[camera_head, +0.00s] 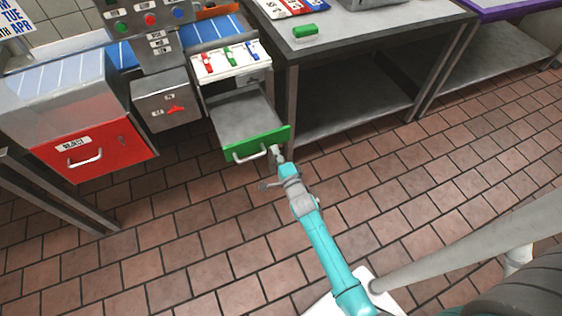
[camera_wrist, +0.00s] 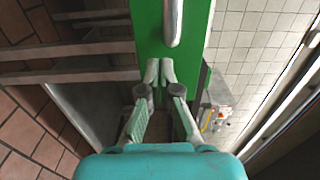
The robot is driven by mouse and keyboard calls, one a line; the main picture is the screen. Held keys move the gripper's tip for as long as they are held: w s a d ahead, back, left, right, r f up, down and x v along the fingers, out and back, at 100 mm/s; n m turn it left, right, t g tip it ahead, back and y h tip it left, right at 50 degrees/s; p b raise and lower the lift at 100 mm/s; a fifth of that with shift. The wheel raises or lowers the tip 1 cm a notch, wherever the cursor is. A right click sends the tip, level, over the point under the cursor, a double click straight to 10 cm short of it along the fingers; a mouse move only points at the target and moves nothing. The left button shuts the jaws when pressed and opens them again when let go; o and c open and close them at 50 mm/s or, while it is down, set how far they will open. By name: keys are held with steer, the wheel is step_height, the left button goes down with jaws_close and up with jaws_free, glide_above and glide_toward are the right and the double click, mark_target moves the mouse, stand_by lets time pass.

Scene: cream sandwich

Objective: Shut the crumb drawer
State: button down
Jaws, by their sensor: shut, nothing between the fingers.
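The crumb drawer (camera_head: 241,117) is pulled out, a grey open tray with a green front (camera_head: 257,144) and a pale bar handle (camera_head: 249,154). In the wrist view the green front (camera_wrist: 185,40) fills the top middle, with the handle (camera_wrist: 173,20) at the top edge. My gripper (camera_head: 276,153) is at the right end of the green front, beside the handle and not around it. In the wrist view my gripper's fingertips (camera_wrist: 160,72) are together, pointing at the green front with nothing between them. I cannot tell whether they touch it.
Left of the drawer are a grey box with a red switch (camera_head: 170,106) and a red reject bin (camera_head: 92,149). A panel with coloured switches (camera_head: 230,64) is above it. A steel table (camera_head: 345,45) with a green block (camera_head: 305,32) stands right. The tiled floor in front is clear.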

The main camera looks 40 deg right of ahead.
steer(key=shift+x, duration=0.85)
